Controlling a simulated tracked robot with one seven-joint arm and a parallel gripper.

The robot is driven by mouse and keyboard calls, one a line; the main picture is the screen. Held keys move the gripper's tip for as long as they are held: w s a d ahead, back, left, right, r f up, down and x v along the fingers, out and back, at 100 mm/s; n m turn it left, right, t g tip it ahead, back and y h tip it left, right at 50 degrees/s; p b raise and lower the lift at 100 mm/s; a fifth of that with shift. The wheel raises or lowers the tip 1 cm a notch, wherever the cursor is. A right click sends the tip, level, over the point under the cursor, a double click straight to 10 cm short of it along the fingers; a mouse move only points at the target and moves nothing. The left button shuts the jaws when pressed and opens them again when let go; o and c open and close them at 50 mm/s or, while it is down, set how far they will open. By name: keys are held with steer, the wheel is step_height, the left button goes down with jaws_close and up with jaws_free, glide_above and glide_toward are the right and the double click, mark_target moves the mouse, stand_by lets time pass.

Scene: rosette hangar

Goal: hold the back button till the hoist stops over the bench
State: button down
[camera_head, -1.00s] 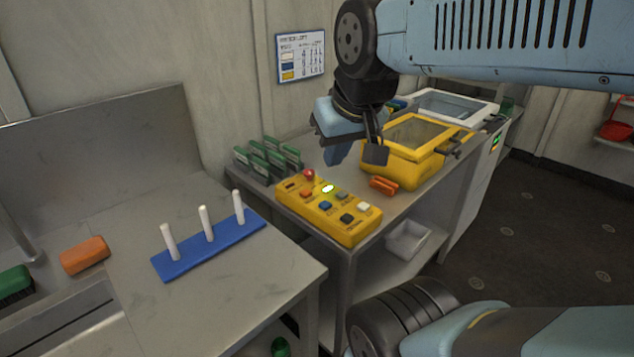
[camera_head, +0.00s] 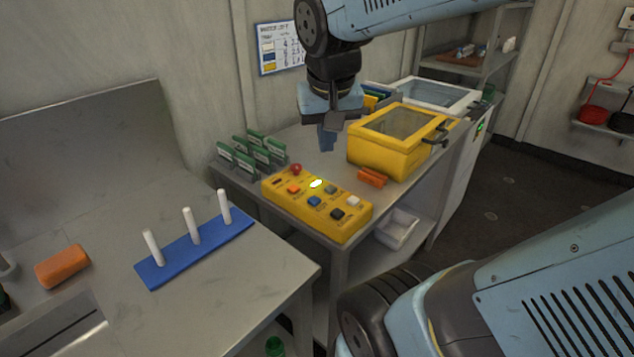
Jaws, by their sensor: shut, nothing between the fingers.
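The yellow control box (camera_head: 316,206) lies on the metal bench (camera_head: 303,145). My gripper (camera_head: 327,142) points down behind the box in the picture, apart from the buttons. Its fingers are shut and empty. The hoist is not in view.
A yellow lidded case (camera_head: 388,155) stands right of my gripper, with orange pieces (camera_head: 372,177) before it. Green cards (camera_head: 252,152) stand in a rack to the left. A blue board with white pegs (camera_head: 195,249) lies on the nearer worktop. A white bin (camera_head: 397,230) sits below.

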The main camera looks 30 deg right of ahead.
steer(key=w+d+f+m+g+h, duration=0.4)
steer(key=w+d+f+m+g, duration=0.15)
steer(key=w, duration=0.25)
steer(key=m+g+h, duration=0.2)
steer(key=m+h, duration=0.1)
steer(key=m, duration=0.3)
glide_above(327, 187)
step_height(327, 187, down, 5)
steer(key=shift+f, duration=0.1)
steer(key=shift+f, duration=4.3)
steer(key=shift+f, duration=0.1)
steer(key=shift+f, duration=0.25)
